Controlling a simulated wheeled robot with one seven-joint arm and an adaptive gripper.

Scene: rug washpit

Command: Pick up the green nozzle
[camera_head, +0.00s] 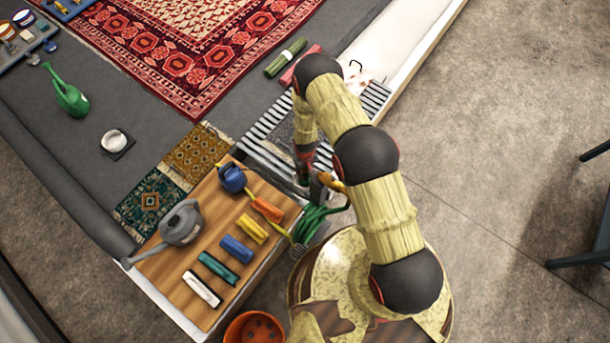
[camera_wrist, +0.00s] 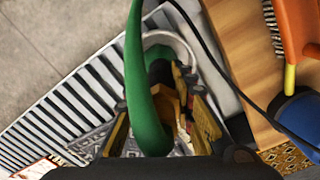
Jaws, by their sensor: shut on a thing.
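The green nozzle (camera_head: 315,217) is a curved green piece beside the right edge of the wooden-topped table (camera_head: 165,273). In the wrist view the nozzle (camera_wrist: 137,65) runs from the top edge down in front of and between the yellow-brown fingers. My gripper (camera_head: 322,187) is shut on it; the fingers also show in the wrist view (camera_wrist: 163,122). The exact contact is partly hidden by the nozzle and my arm.
A grey watering can (camera_head: 180,224), a blue can (camera_head: 232,178), an orange-headed tool (camera_head: 267,209) and several coloured brushes lie on the table. A striped grate (camera_head: 262,152) is behind. An orange pot (camera_head: 254,328) stands in front.

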